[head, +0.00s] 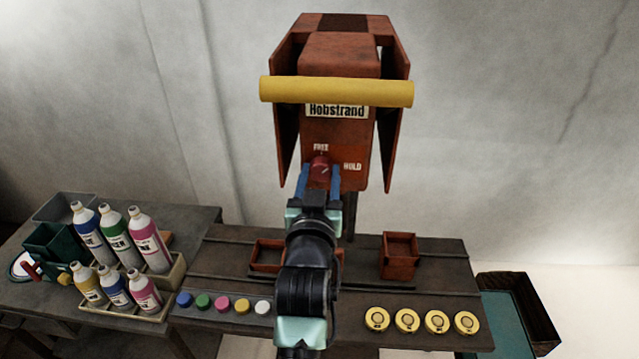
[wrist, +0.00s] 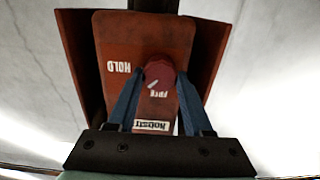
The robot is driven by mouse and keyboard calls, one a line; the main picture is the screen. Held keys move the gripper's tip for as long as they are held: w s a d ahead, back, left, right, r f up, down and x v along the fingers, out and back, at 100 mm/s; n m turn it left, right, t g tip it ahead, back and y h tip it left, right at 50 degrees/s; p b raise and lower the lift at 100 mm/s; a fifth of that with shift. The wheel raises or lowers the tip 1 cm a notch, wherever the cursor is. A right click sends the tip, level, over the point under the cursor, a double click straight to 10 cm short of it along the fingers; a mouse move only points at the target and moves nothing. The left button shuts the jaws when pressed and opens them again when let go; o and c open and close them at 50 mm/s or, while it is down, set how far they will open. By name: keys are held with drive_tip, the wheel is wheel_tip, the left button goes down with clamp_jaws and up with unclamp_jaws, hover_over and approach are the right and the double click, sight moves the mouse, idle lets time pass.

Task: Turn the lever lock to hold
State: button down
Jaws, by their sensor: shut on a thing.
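The lever lock is a round dark red knob (head: 320,163) with a short pale mark, on the front of a rusty red machine head (head: 340,125) labelled Hobstrand. White FREE lettering stands above the knob and HOLD to its right. My gripper (head: 319,174) has its blue fingers on either side of the knob and is shut on it. In the wrist view the picture is turned over: the knob (wrist: 160,73) sits between the fingertips, with HOLD at left and FREE below. The pale mark is slanted; I cannot tell exactly which word it points to.
A yellow bar (head: 336,92) crosses the machine above the knob. On the bench (head: 225,250) below are red boxes (head: 399,262), coloured caps and yellow discs (head: 407,321). Several bottles (head: 148,240) stand in trays at left. A dark crate (head: 525,310) stands at right.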

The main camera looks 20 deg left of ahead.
drive_tip(key=m+b, duration=0.1)
drive_tip(key=m, duration=0.1)
drive_tip(key=m+b, duration=0.1)
drive_tip(key=m, duration=0.1)
drive_tip(key=shift+f+m, duration=0.2)
drive_tip(key=shift+m, duration=0.1)
drive_tip(key=m+b, duration=0.1)
drive_tip(key=m, duration=0.3)
drive_tip(key=shift+r, duration=0.1)
drive_tip(key=shift+m, duration=0.3)
drive_tip(key=shift+c, duration=1.5)
unclamp_jaws()
drive_tip(key=shift+d, duration=0.1)
drive_tip(key=b+v, duration=0.3)
drive_tip(key=v, duration=1)
drive_tip(key=shift+b, duration=0.35)
drive_tip(key=shift+r, duration=0.1)
